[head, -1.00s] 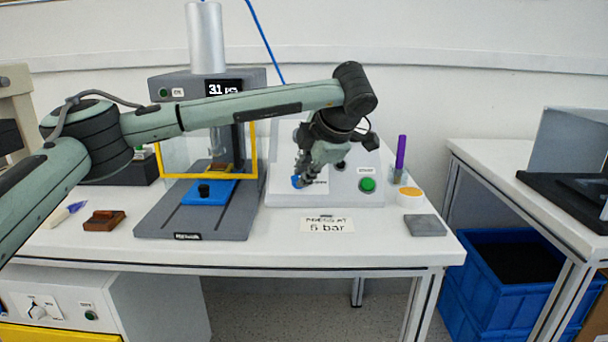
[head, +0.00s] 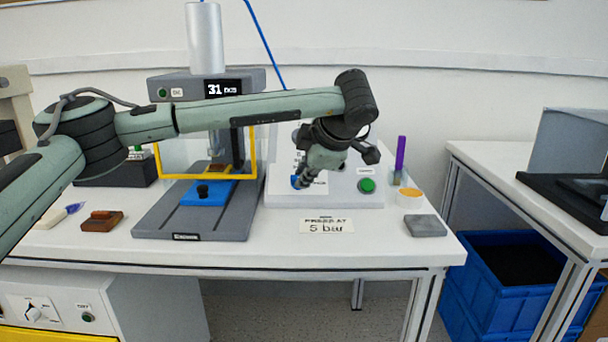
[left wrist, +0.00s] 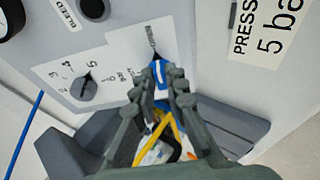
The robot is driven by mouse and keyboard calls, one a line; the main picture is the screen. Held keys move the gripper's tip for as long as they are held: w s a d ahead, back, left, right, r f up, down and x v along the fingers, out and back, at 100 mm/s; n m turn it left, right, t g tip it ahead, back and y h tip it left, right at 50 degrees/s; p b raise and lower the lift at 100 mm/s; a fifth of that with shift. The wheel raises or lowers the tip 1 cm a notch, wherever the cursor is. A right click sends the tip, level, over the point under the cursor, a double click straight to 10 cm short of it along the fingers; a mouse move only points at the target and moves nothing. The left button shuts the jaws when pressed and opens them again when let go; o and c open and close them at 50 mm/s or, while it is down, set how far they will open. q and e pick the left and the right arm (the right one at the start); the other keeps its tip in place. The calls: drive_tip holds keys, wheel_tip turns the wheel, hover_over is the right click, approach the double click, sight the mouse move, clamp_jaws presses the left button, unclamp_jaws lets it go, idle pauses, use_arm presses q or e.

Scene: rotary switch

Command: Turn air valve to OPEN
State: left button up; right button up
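The blue air valve handle (head: 295,182) is on the front of the pale grey control box (head: 340,195). It also shows in the left wrist view (left wrist: 160,72), pointing along a printed label too blurred to read. The wrist and fingers hide part of the box front. My right gripper is not in view.
A press with a yellow guard (head: 205,176) stands left. A purple marker (head: 400,153) and a yellow-topped tub (head: 410,196) stand right.

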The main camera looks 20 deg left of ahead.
use_arm(q)
drive_tip(key=o, duration=0.4)
drive_tip(key=shift+o, duration=0.2)
drive_tip(key=v, duration=1.2)
drive_tip(key=shift+d, duration=0.1)
